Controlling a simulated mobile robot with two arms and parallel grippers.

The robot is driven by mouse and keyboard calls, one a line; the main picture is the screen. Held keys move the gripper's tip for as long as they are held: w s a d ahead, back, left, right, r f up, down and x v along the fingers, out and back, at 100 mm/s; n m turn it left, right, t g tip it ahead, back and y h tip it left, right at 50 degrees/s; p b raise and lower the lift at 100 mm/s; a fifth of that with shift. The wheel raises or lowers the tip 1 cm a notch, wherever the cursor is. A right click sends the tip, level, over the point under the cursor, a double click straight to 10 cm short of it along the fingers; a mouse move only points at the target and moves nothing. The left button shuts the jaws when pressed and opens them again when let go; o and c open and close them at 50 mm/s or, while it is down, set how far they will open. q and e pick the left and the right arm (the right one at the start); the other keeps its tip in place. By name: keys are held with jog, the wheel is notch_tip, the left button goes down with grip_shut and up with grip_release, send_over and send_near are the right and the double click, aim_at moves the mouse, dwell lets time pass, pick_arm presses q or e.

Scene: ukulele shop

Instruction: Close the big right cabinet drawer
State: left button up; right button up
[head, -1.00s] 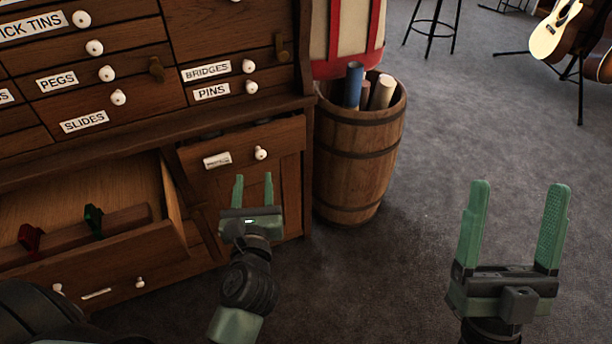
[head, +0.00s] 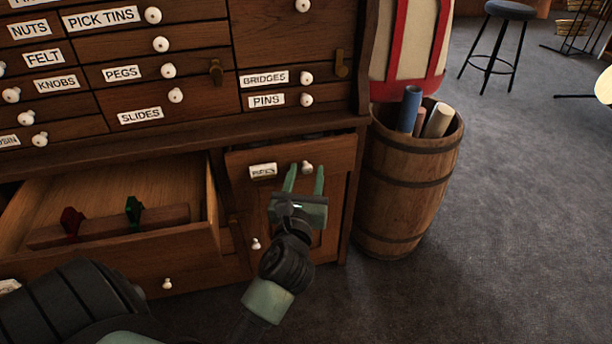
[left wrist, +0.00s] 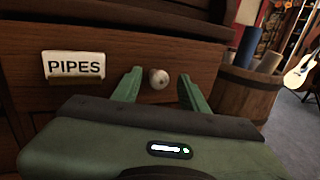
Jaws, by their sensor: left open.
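The PIPES drawer (head: 338,155) is the right drawer of the cabinet's lower part. It stands slightly out, with a dark gap along its top edge. It has a white knob (head: 307,167) and a label (head: 263,171). My left gripper (head: 305,180) is open and empty in front of this drawer, its fingers pointing at the front just below the knob in the head view. In the left wrist view the drawer front (left wrist: 200,62) is close, and the knob (left wrist: 159,79) shows between the two fingertips. I cannot tell whether the fingers touch the wood. My right gripper is out of view.
A wide lower-left drawer (head: 120,255) stands far out, with a red and a green clamp on a wooden bar inside. A barrel (head: 408,190) with rolled tubes stands close to the cabinet's right side. The grey floor (head: 520,220) to the right is clear.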

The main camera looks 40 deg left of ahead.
pick_arm(q)
grip_shut()
dwell(1.4)
